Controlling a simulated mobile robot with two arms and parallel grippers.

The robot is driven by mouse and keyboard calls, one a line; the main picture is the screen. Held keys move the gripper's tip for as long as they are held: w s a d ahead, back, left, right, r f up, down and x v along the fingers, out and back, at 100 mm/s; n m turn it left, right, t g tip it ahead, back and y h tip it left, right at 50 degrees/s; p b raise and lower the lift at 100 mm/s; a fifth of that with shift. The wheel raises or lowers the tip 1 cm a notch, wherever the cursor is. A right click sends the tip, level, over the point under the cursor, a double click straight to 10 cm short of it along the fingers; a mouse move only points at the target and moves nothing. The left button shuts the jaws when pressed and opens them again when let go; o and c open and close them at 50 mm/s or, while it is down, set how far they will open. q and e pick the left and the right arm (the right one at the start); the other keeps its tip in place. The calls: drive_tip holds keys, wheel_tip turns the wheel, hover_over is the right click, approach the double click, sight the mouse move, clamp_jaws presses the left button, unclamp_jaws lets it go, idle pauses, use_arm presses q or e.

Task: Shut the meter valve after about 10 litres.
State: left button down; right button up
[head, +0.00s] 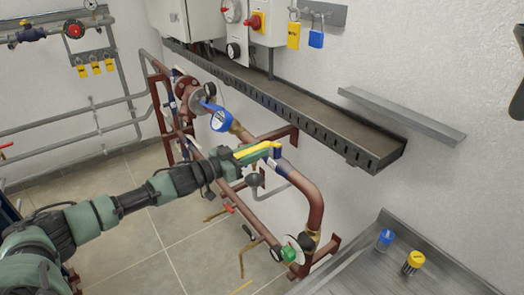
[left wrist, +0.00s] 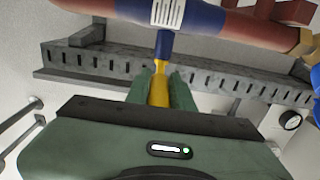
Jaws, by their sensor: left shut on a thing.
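My left gripper (head: 262,152) reaches in from the left, its green fingers shut on a yellow valve lever (head: 254,149). In the left wrist view the lever (left wrist: 159,92) lies between both fingers (left wrist: 158,84), and its blue end (left wrist: 163,44) meets a blue valve body (left wrist: 205,17) on the red-brown pipe. The lever stands across the pipe in that view. A blue round meter (head: 221,120) with a pale dial sits on the pipe behind the gripper; its reading is too small to make out. My right gripper is not seen.
A slotted grey cable tray (head: 290,103) runs along the wall above the pipe. The red-brown pipe (head: 310,200) bends down right of the gripper. A metal bench (head: 385,275) at the lower right bears a blue-capped and a yellow-capped container. Tiled floor (head: 155,225) lies below.

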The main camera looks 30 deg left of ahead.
use_arm(q)
drive_tip(key=shift+r, duration=0.1)
drive_tip(key=c, duration=1.2)
unclamp_jaws()
drive_tip(key=shift+a, duration=0.1)
drive_tip(key=shift+s+a+f, duration=0.15)
drive_tip(key=shift+s+f, duration=0.1)
drive_tip(key=shift+s, duration=0.05)
drive_tip(key=b+v, duration=0.2)
drive_tip(key=v, duration=0.4)
drive_tip(key=shift+b, duration=0.3)
drive_tip(key=shift+s+a+r, duration=0.15)
drive_tip(key=shift+s+a, duration=0.1)
drive_tip(key=shift+s, duration=0.2)
